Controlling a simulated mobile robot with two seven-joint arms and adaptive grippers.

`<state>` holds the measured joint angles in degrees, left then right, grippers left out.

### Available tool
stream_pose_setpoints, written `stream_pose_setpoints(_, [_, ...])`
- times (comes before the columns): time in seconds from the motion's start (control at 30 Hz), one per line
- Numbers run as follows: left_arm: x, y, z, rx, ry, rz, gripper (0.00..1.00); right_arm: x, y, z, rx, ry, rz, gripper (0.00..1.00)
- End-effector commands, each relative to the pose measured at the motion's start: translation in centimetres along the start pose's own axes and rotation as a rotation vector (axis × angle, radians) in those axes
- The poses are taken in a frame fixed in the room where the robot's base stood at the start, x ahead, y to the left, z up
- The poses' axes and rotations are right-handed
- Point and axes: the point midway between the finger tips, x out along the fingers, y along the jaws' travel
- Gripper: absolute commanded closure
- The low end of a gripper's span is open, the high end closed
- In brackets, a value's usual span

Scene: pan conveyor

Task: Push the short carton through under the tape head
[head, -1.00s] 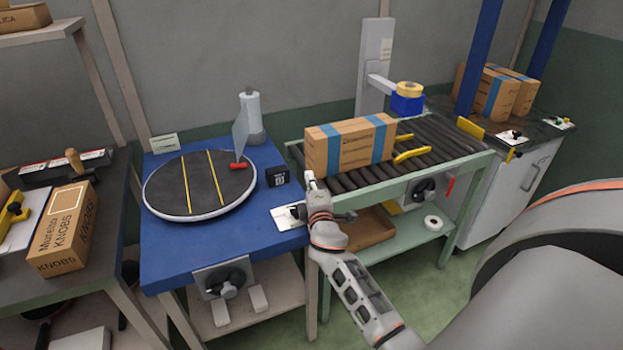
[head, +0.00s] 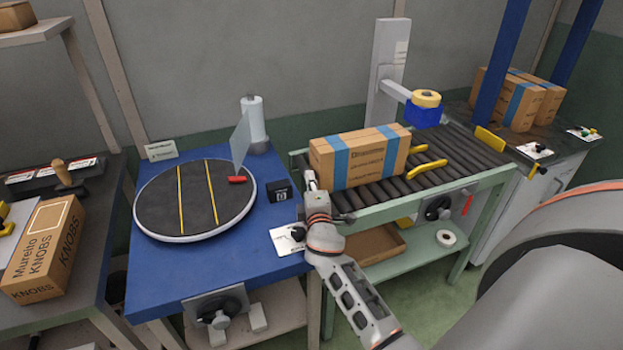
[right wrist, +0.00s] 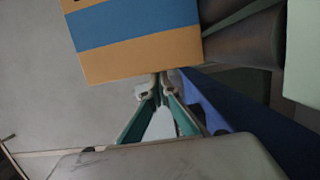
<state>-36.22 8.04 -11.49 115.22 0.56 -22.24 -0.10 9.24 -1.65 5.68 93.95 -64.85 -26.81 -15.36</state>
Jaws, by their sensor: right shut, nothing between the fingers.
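The short carton (head: 362,160), tan with blue bands, sits on the roller conveyor (head: 455,152) at its left end. The tape head (head: 424,108), a blue block with a yellow roll on top, hangs on an arm over the rollers, to the right of the carton. My right gripper (head: 311,180) is shut and empty, at the carton's left end. In the right wrist view the shut fingers (right wrist: 158,92) are close to the lower edge of the carton (right wrist: 150,55). I cannot tell whether they touch it. My left gripper is not in view.
Yellow guides (head: 427,166) lie over the rollers beyond the carton. A blue table with a dark turntable (head: 195,200) stands to the left. Banded cartons (head: 520,100) stand on the bench at the right. A KNOBS box (head: 45,245) is at far left.

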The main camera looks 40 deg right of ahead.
Motion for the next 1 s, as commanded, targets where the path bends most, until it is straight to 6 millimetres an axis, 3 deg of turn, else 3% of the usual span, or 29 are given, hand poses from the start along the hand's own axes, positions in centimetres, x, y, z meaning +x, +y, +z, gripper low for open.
stream_pose_setpoints(0.63, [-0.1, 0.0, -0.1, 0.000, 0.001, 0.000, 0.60, 0.0, 0.0, 0.3, 0.000, -0.002, 0.000, 1.00])
stream_pose_setpoints(0.77, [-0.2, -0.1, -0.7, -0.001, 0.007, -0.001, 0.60, 0.6, 0.1, 2.8, -0.003, -0.005, 0.001, 1.00])
stream_pose_setpoints(1.0, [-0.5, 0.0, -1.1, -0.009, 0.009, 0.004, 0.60, 2.3, 0.2, 9.8, -0.004, -0.004, 0.001, 1.00])
